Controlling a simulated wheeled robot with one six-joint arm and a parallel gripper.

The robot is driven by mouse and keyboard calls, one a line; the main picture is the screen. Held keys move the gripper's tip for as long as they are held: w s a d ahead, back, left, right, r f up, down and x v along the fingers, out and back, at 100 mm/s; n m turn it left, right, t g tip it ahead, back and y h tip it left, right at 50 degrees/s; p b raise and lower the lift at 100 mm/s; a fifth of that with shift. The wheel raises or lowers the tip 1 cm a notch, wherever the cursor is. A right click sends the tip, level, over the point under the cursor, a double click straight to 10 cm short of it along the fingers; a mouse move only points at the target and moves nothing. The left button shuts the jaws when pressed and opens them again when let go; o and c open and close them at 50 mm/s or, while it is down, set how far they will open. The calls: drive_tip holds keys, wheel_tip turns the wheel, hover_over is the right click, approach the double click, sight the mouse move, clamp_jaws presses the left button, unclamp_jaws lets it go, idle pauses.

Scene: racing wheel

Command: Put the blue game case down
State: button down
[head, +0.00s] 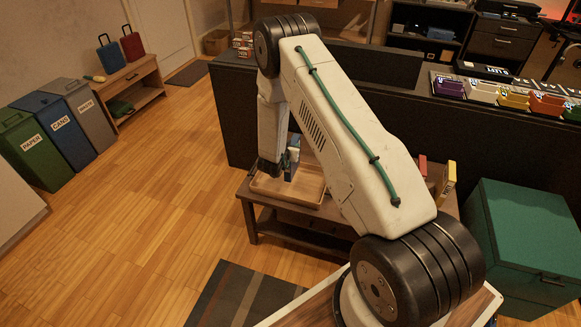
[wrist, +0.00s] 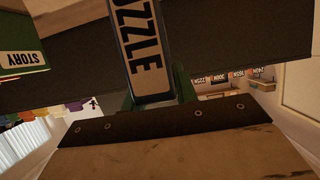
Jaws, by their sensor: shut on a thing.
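The blue game case (head: 291,172) is in my gripper (head: 286,160), over the wooden tray (head: 312,193) on the low table. Only a small part of the case shows in the head view. In the wrist view the case (wrist: 143,48) fills the upper middle, with a pale spine label reading PUZZLE and blue edges. My gripper (wrist: 155,98) is shut on its lower end there, with green finger parts at both sides. I cannot tell whether the case touches the tray floor.
A red case (head: 422,165) and a yellow case (head: 448,180) stand at the table's right, partly behind my arm. A green chest (head: 530,225) is farther right. A dark counter (head: 232,115) stands behind.

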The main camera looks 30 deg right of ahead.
wheel_tip(320, 180, down, 6)
idle(0.4)
drive_tip(key=shift+f, duration=0.1)
drive_tip(key=shift+f, duration=0.15)
drive_tip(key=c, duration=1.1)
unclamp_jaws()
